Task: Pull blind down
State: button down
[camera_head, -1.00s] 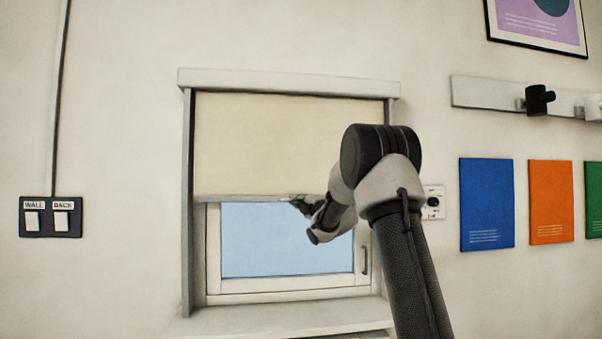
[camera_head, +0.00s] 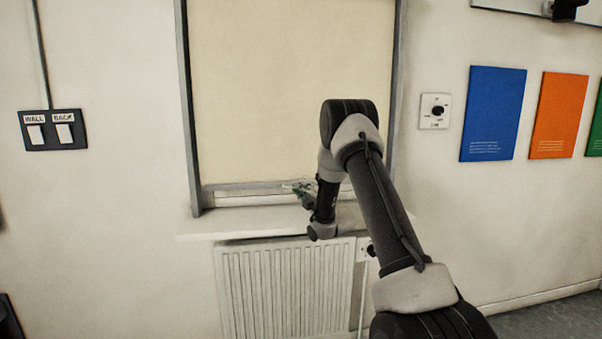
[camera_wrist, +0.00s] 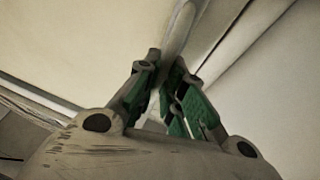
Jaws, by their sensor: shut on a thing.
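The cream roller blind (camera_head: 290,95) covers almost all of the window in the head view. Its bottom bar (camera_head: 235,186) hangs a little above the sill, with a thin strip of window frame showing below it. My gripper (camera_head: 301,190) is at the bar, right of its middle, partly hidden by my wrist. In the wrist view my gripper's green-padded fingers (camera_wrist: 172,95) are closed around the pale bar (camera_wrist: 180,35), with the blind (camera_wrist: 85,40) to the left.
The window sill (camera_head: 215,224) juts out just below the bar, close to my gripper. A white radiator (camera_head: 285,290) is under it. A dial plate (camera_head: 435,111) and blue (camera_head: 493,112) and orange (camera_head: 558,113) panels are on the wall at right; switches (camera_head: 52,130) are at left.

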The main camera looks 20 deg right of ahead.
jog(key=shift+f, duration=1.2)
jog(key=c, duration=1.5)
grip_release()
jog(key=shift+f, duration=0.2)
jog(key=shift+r, duration=0.1)
jog(key=v, duration=1.2)
